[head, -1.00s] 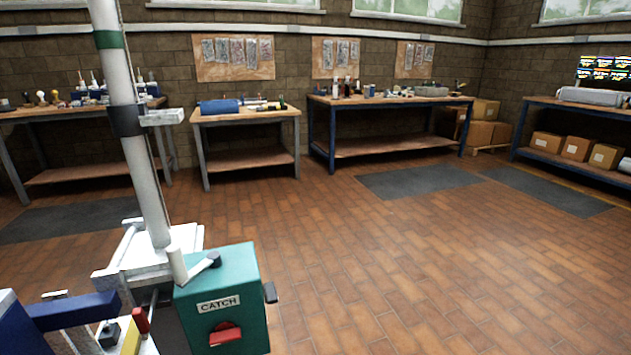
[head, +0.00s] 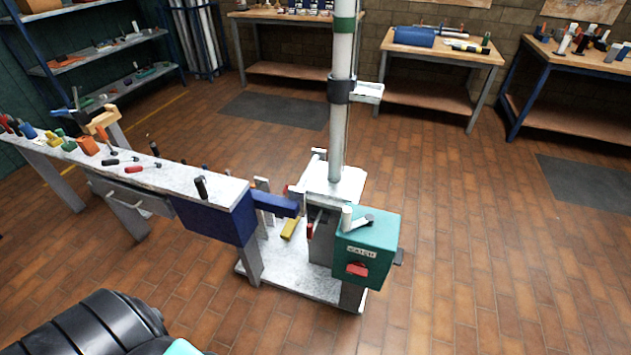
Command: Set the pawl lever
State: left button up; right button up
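A teal box (head: 378,232) with a label that reads CATCH in the earlier frame stands at the foot of a white mast (head: 341,115). On its top is a short lever (head: 360,222) with a dark end, beside a white upright peg. A red handle (head: 357,269) sits on its front face. A small red-handled part (head: 310,231) stands in the gap left of the box. I cannot tell which of these is the pawl lever. Neither of my grippers is in view.
A narrow bench (head: 160,178) with several tools runs left of the mast and ends in a blue block (head: 215,222). A yellow piece (head: 290,228) lies on the pale base plate (head: 285,278). Workbenches line the back wall.

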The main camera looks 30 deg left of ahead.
aim_at(138, 168)
jog(key=u, duration=0.9)
